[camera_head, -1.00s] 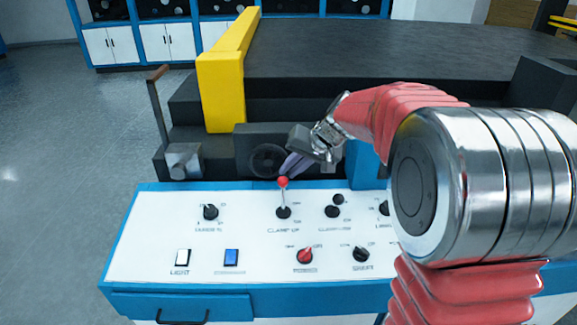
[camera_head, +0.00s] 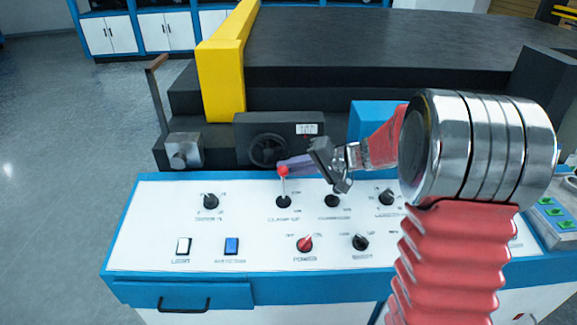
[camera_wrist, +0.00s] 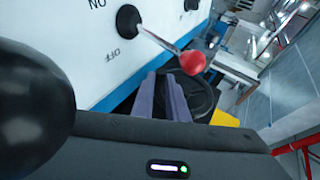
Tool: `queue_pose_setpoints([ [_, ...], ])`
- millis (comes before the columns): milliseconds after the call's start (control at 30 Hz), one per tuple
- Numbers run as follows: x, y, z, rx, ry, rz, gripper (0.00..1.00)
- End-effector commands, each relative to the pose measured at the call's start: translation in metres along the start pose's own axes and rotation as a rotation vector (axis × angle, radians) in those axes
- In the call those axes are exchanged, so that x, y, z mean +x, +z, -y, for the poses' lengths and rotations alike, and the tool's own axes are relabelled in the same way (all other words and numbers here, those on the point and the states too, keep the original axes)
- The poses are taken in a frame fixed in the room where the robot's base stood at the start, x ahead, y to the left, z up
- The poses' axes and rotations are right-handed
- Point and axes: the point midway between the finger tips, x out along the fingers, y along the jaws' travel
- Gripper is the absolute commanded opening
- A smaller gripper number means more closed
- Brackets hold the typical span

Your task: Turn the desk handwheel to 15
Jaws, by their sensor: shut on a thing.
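The dark desk handwheel (camera_head: 266,150) is on the front of a black housing behind the control panel. A small white readout (camera_head: 307,129) sits at its upper right; its digits are too small to read. My gripper (camera_head: 283,164) reaches in from the right, with its purple fingers shut at the wheel's lower right rim. In the wrist view the fingers (camera_wrist: 166,98) lie against the dark wheel (camera_wrist: 203,97), a narrow gap between them. The exact grip point is hidden.
A red-knobbed lever (camera_head: 283,171) stands right in front of my fingertips; it also shows close by in the wrist view (camera_wrist: 193,62). The white panel (camera_head: 150,215) has several other knobs and switches. A yellow post (camera_head: 221,80) and a crank handle (camera_head: 157,95) stand left.

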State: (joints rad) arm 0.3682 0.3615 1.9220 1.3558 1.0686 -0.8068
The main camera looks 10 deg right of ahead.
Motion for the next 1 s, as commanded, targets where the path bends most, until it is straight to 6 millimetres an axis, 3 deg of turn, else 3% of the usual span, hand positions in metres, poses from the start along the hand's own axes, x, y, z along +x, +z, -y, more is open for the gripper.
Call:
queue_pose_setpoints([
  [567,0.0022,0.0022,-0.0055,0.021,-0.035,0.002,0.0],
  [600,0.0022,0.0023,-0.0055,0.021,-0.034,0.002,0.15],
  [833,0.0022,0.0019,-0.0042,0.019,-0.036,0.002,0.31],
  [1000,0.0023,0.0016,-0.0033,0.018,-0.038,0.002,0.32],
])
